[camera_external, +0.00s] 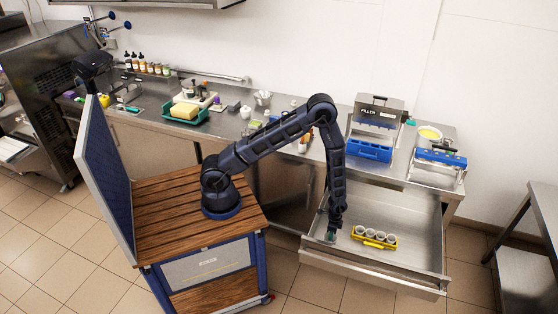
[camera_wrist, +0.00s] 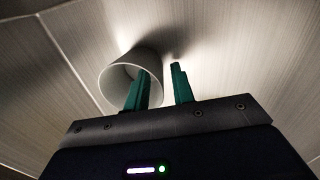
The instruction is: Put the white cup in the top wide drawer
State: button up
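The white cup (camera_wrist: 118,70) shows in the wrist view with its mouth toward the camera, against the metal of the open wide drawer (camera_external: 400,206). My gripper (camera_external: 331,237) is low inside the drawer, near its left front corner. In the wrist view my gripper (camera_wrist: 160,85) has its green fingers apart. The left finger overlaps the cup's mouth and seems to reach inside it. The right finger is outside the cup, with a small gap to its wall. I cannot make out this cup in the external view.
A yellow holder (camera_external: 374,238) with several light cups sits in the drawer, right of my gripper. The drawer's right and back floor is bare. The counter above carries a blue-and-steel filler machine (camera_external: 374,127), a yellow-filled bowl (camera_external: 429,133) and a green tray (camera_external: 184,114).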

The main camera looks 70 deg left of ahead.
jog(key=w+a+r+n+t, duration=0.1)
jog(key=a+r, duration=0.3)
jog(key=r, duration=0.9)
jog(key=w+a+r+n, duration=0.1)
jog(key=a+r, duration=0.2)
jog(key=r, duration=1)
jog(key=s+a+r+n+t, duration=0.1)
jog(key=s+a+r, duration=0.25)
jog(key=r, duration=0.35)
jog(key=s+a+r+n+t, duration=0.15)
jog(key=a+r, duration=0.25)
jog(key=r, duration=0.4)
jog(key=s+a+r+n, duration=0.1)
jog(key=s+a+r, duration=0.2)
jog(key=s+r, duration=0.2)
jog(key=s+a+r+n+t, duration=0.1)
jog(key=s+a+r, duration=0.3)
jog(key=s, duration=0.6)
jog(key=s+a+r+n+t+y, duration=0.1)
jog(key=s+a+r+n, duration=0.1)
jog(key=s+a+r, duration=0.2)
jog(key=s+r, duration=0.2)
jog(key=s, duration=0.1)
jog(key=shift+s+a, duration=0.25)
